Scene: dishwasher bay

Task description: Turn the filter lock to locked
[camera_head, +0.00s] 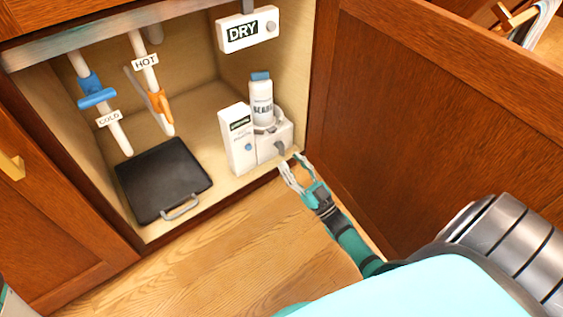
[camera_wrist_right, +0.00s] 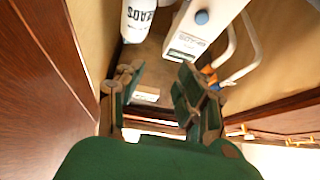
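A white block (camera_head: 272,141) with a small grey lever (camera_head: 280,148) on its front stands at the right front of the cabinet floor, beside a tall white box. This looks like the filter lock; its position marks are too small to read. My right gripper (camera_head: 290,165) is just in front of and below the lever, at the cabinet's front edge, fingers apart and empty. In the right wrist view my right gripper (camera_wrist_right: 152,88) also shows open fingers, with pale surfaces between and beyond them; contact with the lever cannot be told.
A white bottle (camera_head: 261,100) with a blue cap stands behind the block. The tall white box (camera_head: 238,140) is left of it. A black tray (camera_head: 163,180), COLD (camera_head: 97,97) and HOT (camera_head: 158,102) valves and a DRY unit (camera_head: 247,30) are farther off. A wooden door (camera_head: 430,100) bounds the right.

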